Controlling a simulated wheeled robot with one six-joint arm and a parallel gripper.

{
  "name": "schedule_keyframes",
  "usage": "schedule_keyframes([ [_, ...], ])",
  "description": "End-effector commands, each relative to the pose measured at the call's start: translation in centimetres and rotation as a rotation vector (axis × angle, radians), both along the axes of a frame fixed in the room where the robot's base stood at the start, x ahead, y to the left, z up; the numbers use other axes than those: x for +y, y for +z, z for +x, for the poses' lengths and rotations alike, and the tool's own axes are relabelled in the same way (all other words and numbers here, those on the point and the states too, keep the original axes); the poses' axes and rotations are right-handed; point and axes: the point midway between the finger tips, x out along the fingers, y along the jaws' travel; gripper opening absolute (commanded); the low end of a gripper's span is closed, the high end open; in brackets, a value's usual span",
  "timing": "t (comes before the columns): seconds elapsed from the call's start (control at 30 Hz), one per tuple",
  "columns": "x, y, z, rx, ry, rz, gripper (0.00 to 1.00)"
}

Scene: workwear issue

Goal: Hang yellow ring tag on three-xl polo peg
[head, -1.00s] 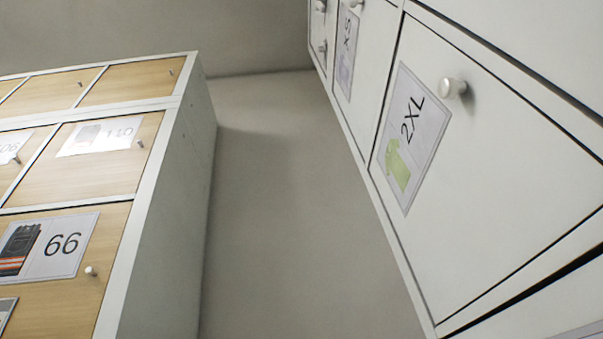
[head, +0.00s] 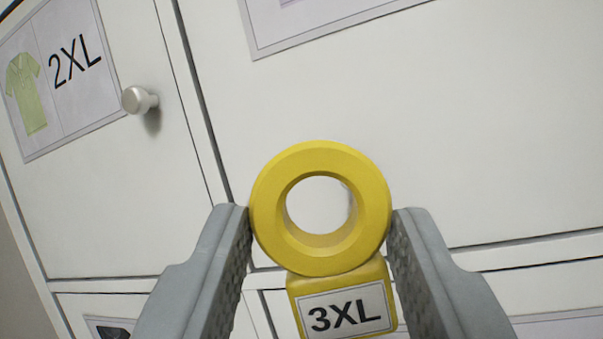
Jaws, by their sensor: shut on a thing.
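The yellow ring tag (head: 320,159) is upright in the middle of the view, its round hole facing me. Its lower block has a white label reading 3XL. My gripper (head: 320,213) is shut on the ring, one grey finger at each side. A pale round shape with a grey right edge shows through the hole; it may be a knob on the white door (head: 420,130) behind, but most of it is hidden by the ring. That door's sign (head: 335,18) is cut off at the top, so I cannot read whether it is the three-xl polo door.
To the left is a white door with a 2XL green polo sign (head: 62,72) and a white round peg (head: 137,100), which is bare. More doors lie below, one with a partly seen dark picture (head: 110,329). Narrow gaps separate the doors.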

Motion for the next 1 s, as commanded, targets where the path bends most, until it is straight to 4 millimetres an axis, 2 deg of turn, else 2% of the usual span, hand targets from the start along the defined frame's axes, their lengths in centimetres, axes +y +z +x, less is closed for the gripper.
schedule_keyframes([
  [1.0, -1.5, -0.5, 4.6, 0.0, 0.0, 0.0, 0.2],
])
